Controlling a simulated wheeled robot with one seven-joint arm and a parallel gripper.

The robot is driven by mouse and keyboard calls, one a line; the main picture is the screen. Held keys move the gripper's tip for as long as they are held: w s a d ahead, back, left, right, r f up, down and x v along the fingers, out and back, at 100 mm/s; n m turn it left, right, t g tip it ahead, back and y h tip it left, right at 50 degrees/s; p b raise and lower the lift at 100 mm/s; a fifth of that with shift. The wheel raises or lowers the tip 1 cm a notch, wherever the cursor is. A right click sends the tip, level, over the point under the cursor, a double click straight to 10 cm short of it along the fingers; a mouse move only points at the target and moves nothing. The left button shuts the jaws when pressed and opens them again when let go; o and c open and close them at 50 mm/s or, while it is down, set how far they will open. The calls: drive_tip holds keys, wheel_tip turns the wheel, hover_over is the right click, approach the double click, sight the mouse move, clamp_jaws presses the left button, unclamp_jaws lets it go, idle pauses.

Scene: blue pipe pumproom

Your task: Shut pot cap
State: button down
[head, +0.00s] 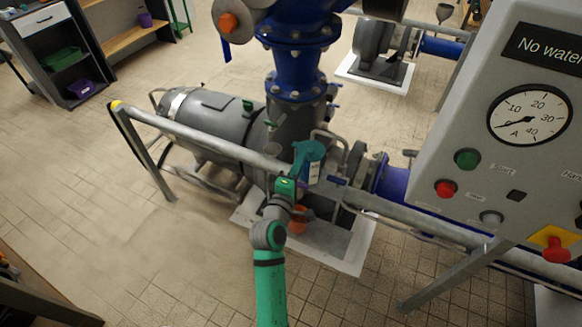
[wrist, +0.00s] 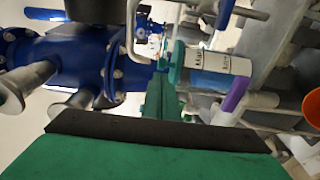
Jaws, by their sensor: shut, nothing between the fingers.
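A small pot (head: 314,173) with a pale label stands among the pump pipes in the head view. A teal round cap (head: 311,149) sits at its top. In the wrist view the pot (wrist: 220,66) lies sideways, with a white and blue body, and the teal cap (wrist: 177,62) is at its left end. I cannot tell whether the cap is fully seated. My gripper (head: 296,168) is at the left side of the cap, its fingers shut and empty. In the wrist view the green fingers (wrist: 161,90) reach close to the cap; whether they touch is unclear.
The grey pump motor (head: 215,116) and blue pipe (head: 297,60) stand behind. An orange object (head: 298,219) is low beside my wrist. A control panel (head: 500,130) fills the right.

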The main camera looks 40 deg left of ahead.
drive_tip(key=shift+w+d, duration=0.15)
drive_tip(key=shift+w, duration=0.15)
